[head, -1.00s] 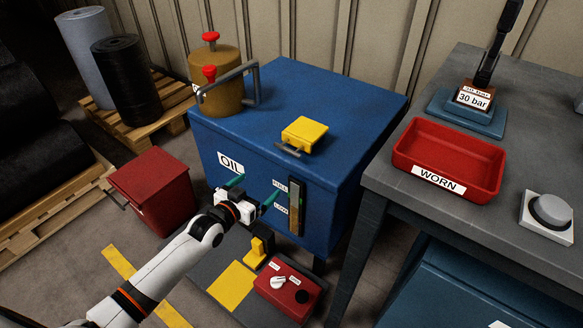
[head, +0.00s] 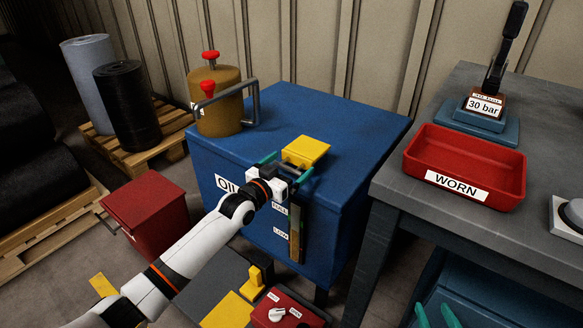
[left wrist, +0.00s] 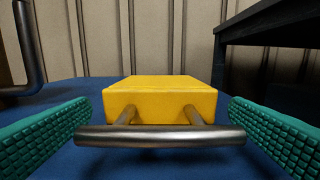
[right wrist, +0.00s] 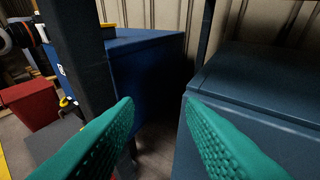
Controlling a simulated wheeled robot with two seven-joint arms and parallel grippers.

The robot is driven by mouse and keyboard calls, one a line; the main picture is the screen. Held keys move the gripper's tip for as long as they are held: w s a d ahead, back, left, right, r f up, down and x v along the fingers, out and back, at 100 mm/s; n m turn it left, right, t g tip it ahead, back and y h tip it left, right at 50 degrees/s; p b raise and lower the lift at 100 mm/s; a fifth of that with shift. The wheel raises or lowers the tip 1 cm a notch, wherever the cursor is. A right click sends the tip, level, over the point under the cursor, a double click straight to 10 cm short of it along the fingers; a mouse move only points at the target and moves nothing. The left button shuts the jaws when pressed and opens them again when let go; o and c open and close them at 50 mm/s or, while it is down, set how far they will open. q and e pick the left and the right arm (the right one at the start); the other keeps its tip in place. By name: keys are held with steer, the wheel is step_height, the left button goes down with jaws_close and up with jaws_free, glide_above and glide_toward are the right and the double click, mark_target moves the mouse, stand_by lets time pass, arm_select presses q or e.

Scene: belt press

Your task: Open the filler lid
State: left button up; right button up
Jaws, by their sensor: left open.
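The yellow filler lid (head: 306,151) sits shut on top of the blue oil tank (head: 350,118), near its front edge. In the left wrist view the lid (left wrist: 160,98) shows a grey bar handle (left wrist: 160,136) on its front. My left gripper (head: 285,170) is open in front of the lid. Its green fingers stand on either side of the handle, level with it, and I see no touch. My right gripper (right wrist: 160,120) is open and empty, low beside the bench; its fingertips (head: 437,316) show at the bottom of the head view.
A brown canister with red knobs (head: 217,100) and a grey bent rail (head: 256,92) stand left of the lid. The grey bench (head: 400,185) with the red WORN tray (head: 465,167) is to the right. A red bin (head: 146,213) stands on the floor at left.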

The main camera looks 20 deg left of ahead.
arm_select(q)
steer(key=shift+x, duration=0.8)
arm_select(e)
steer(key=shift+w+a+r+t+y, duration=0.2)
steer(key=shift+r+t, duration=0.15)
steer(key=shift+r, duration=0.15)
steer(key=shift+w+a+r+t+y, duration=0.1)
steer(key=shift+w+r+t, duration=0.1)
steer(key=shift+r+t, duration=0.2)
